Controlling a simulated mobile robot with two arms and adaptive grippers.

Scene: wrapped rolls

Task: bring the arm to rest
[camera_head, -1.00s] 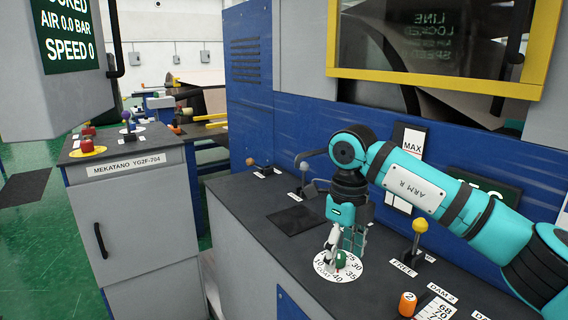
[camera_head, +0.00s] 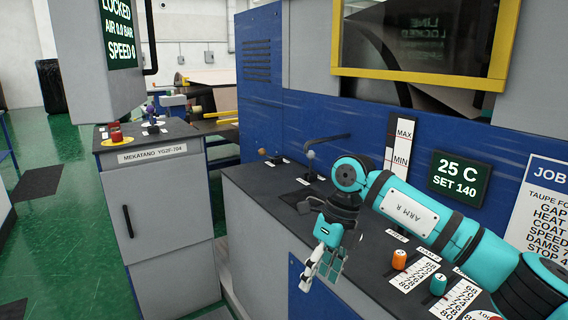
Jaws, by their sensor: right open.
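My right arm (camera_head: 405,208) is teal and marked "ARM R". It comes in from the right, across the dark-topped console (camera_head: 253,187). My right gripper (camera_head: 323,272) hangs from its end with the fingers pointing down. The fingers are apart and nothing shows between them. In the picture they overlap the console's front edge and blue front panel. The arm and gripper hide part of the console top. My left gripper is out of view.
A display (camera_head: 459,178) reads 25 C, SET 140. A grey cabinet (camera_head: 165,210) stands left; green floor (camera_head: 70,245) lies open beyond.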

